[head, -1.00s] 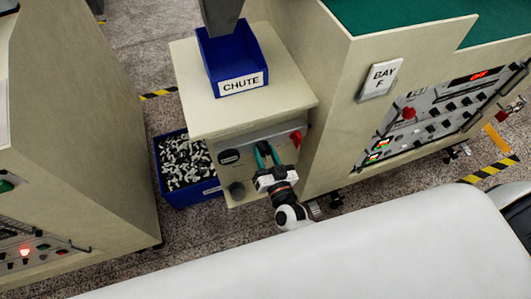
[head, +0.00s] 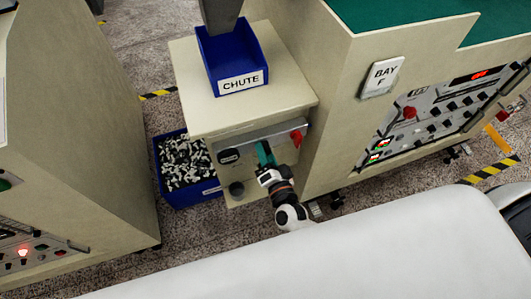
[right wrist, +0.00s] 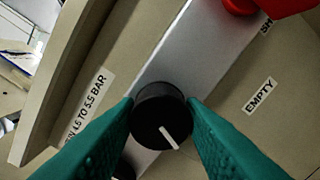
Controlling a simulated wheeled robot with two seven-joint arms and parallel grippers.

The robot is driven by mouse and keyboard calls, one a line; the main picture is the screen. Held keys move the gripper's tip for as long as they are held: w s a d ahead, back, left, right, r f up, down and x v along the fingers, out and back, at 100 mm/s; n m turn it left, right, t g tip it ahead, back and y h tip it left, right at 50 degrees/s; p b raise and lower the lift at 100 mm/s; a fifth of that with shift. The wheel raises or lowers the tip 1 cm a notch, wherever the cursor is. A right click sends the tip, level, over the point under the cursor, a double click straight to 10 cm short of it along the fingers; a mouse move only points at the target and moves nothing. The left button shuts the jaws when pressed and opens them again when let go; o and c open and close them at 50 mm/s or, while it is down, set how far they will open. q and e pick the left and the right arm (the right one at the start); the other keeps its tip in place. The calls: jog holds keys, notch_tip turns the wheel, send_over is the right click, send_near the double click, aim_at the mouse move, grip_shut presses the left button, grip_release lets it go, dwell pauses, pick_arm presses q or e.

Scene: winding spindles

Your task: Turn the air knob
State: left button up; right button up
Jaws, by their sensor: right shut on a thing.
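The air knob (right wrist: 152,112) is a round black knob with a white pointer line, on a silver strip of the chute cabinet's front. In the right wrist view the pointer slants down to the right. My right gripper (head: 263,156) has teal fingers and is shut on the knob, one finger on each side of it. In the head view the fingers and wrist hide the knob. My left gripper is not in view.
A red handle (head: 296,138) sits right of the gripper on the same cabinet (head: 190,75). A dark round fitting (head: 236,188) is lower left. A blue bin (head: 185,195) of black and white parts stands on the floor. The Bay F machine (head: 340,120) stands close on the right.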

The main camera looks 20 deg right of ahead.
dwell(0.5)
jog(key=o, duration=1)
jog(key=shift+s+f, duration=0.1)
